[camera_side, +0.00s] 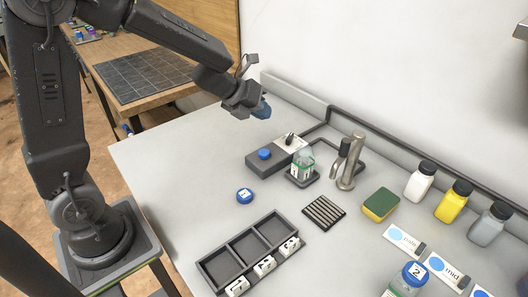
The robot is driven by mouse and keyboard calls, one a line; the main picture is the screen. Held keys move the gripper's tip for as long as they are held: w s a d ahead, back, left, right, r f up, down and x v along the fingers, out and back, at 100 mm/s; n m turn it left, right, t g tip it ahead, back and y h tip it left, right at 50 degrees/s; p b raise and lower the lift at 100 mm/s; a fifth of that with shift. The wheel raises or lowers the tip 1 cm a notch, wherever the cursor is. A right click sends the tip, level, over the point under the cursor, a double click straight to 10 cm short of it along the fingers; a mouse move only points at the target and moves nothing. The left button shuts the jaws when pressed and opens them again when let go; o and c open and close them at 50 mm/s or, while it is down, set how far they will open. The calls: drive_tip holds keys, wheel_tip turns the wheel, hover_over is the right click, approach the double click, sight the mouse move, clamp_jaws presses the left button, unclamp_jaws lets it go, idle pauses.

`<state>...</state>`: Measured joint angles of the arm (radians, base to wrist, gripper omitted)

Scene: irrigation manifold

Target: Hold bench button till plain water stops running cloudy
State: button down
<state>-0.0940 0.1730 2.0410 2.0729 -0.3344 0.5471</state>
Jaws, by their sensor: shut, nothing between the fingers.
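The bench button is probably the blue round button (264,153) on top of a dark box (266,167). My gripper (263,110), with blue fingertips, is shut and empty. It appears above and behind the button, apart from it. A metal tap (349,165) stands right of the box.
A blue cap (245,195), dark slotted grate (324,211), sponge (381,204) and three-compartment tray (216,267) lie in front. White (419,183), yellow (454,203) and grey (490,226) bottles line the right, near a blue-capped bottle (411,277). The left bench is clear.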

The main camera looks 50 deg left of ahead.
sight(262, 151)
drive_tip(key=shift+f, duration=0.2)
drive_tip(key=shift+f, duration=4.3)
drive_tip(key=shift+f, duration=0.4)
drive_tip(key=shift+f, duration=0.6)
idle(0.5)
drive_tip(key=shift+r, duration=0.15)
idle(0.9)
drive_tip(key=shift+r, duration=0.85)
drive_tip(key=shift+r, duration=0.15)
